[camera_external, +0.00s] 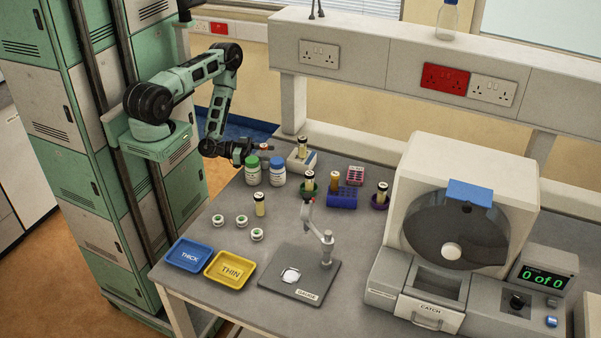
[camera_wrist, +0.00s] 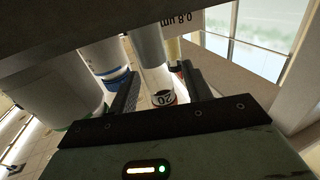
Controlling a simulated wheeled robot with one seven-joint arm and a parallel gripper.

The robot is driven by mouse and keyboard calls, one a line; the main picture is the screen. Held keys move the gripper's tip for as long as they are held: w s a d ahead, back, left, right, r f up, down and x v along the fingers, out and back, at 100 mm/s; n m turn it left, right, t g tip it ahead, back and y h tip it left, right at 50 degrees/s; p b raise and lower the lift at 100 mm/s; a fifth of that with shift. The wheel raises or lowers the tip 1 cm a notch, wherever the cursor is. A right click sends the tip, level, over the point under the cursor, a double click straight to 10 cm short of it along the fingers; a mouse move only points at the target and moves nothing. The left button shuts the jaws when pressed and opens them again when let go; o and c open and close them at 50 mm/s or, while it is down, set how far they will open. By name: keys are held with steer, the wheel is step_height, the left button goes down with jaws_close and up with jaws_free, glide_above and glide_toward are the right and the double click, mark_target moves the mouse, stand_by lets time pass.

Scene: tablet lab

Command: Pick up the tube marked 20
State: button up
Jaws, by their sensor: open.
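My gripper (camera_wrist: 160,82) is open, with one dark finger on each side of the tube. I cannot tell whether either finger touches it. In the external view my gripper (camera_external: 258,151) is above and behind two white bottles. A small red-and-white top (camera_external: 264,147) shows at its fingers and is probably this tube; its body is hidden.
A green-capped bottle (camera_external: 252,174) and a blue-capped bottle (camera_external: 278,176) stand close by. Another tube (camera_external: 302,148) stands on a pale block to the right. Several tubes, a blue rack (camera_external: 343,198), a gauge stand (camera_external: 300,279) and blue and yellow trays (camera_external: 230,268) occupy the bench.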

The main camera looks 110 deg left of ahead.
steer(key=c, duration=1)
steer(key=shift+c, duration=0.2)
